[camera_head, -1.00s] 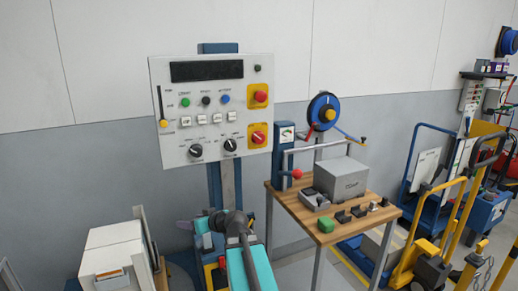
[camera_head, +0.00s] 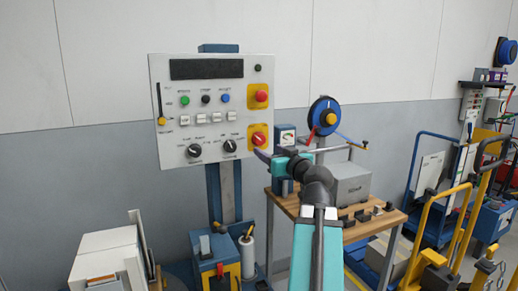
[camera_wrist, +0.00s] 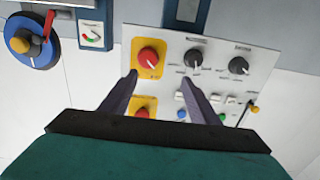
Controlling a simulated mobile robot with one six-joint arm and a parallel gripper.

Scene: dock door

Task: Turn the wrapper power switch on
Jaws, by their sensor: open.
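The light grey control panel (camera_head: 210,72) hangs on a blue post. At its lower right is a red rotary knob with a pale mark on a yellow plate (camera_head: 258,138), likely the power switch; its label is unreadable. In the wrist view this knob (camera_wrist: 148,57) appears upside down, with its mark slanted. My gripper (camera_head: 261,155) is just below and right of the knob in the head view. In the wrist view my gripper (camera_wrist: 160,77) is open and empty, its dark fingers pointing at the panel near the knob, apparently not touching it.
A red push button (camera_head: 259,95) on another yellow plate is above the knob. Two black dials (camera_head: 194,151) and several small buttons lie to the left. A wooden table (camera_head: 385,222) with a grey box (camera_head: 350,185) stands right of the panel.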

